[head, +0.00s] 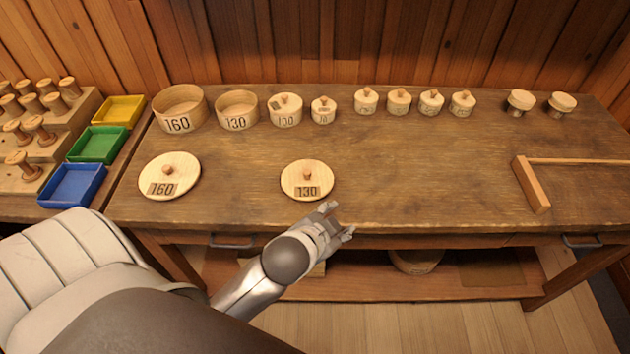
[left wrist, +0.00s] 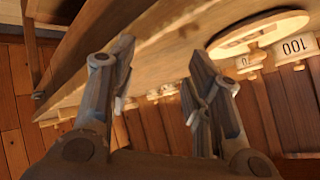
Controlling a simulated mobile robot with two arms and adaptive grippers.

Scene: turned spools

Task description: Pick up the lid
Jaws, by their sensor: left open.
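Two loose round wooden lids with knobs lie flat on the bench. The lid marked 160 (head: 188,177) is at the left, and the lid marked 130 (head: 290,184) is nearer the middle. My left gripper (head: 340,221) is open and empty at the bench's front edge, to the right of and in front of the 130 lid, apart from it. In the left wrist view its fingers (left wrist: 163,58) are spread, with a pale round lid (left wrist: 255,35) off to the upper right; its number is not readable there. My right gripper is not in view.
Open round boxes marked 160 (head: 176,125) and 130 (head: 236,124) stand behind the lids, with several lidded boxes beside them. A wooden T-shaped tool (head: 533,185) lies at the right. Coloured trays (head: 97,144) and spools are at the left. The bench's middle right is clear.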

